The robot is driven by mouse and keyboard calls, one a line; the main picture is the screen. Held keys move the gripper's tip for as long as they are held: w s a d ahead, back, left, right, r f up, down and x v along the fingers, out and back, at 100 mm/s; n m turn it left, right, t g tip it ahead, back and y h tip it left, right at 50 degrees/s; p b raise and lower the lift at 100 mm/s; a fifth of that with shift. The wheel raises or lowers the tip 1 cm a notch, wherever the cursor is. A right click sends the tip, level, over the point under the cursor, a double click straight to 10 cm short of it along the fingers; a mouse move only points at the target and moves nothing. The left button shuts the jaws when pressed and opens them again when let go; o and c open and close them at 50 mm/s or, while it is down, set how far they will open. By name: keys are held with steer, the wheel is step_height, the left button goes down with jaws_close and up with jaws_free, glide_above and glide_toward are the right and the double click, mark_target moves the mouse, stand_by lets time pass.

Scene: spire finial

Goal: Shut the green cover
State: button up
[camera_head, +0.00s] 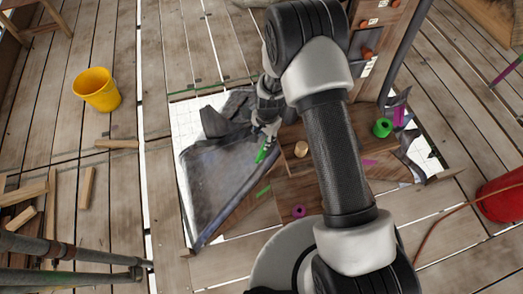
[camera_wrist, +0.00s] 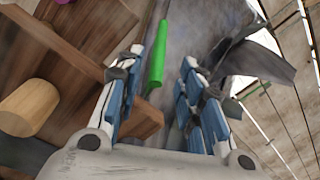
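A green bar (camera_wrist: 158,55) shows in the wrist view between the two blue-padded fingers of my gripper (camera_wrist: 165,65), nearer the left finger. The fingers stand apart, with space on the bar's right side. In the head view my gripper (camera_head: 264,134) is just above the same green bar (camera_head: 265,152), by the edge of a dark grey sheet-like panel (camera_head: 212,180). A thin green strip (camera_head: 263,191) lies lower on the brown wooden structure (camera_head: 240,212). I cannot tell which green part belongs to the cover, nor how far it stands open.
A green ring-shaped piece (camera_head: 382,128), a purple ring (camera_head: 298,211) and a wooden peg (camera_head: 301,149) are on or near the structure; the peg shows large in the wrist view (camera_wrist: 30,106). A yellow bucket (camera_head: 97,89) and a red bucket (camera_head: 503,195) stand on the planks.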

mark_target(262, 148)
steer(key=f+b, duration=0.1)
steer(key=f, duration=0.6)
steer(key=f+b, duration=0.1)
steer(key=f, duration=0.3)
steer(key=shift+w+a+f+b, duration=0.2)
steer(key=shift+w+a+b, duration=0.1)
steer(key=shift+a+b, duration=0.05)
steer(key=shift+c, duration=0.2)
jaws_close()
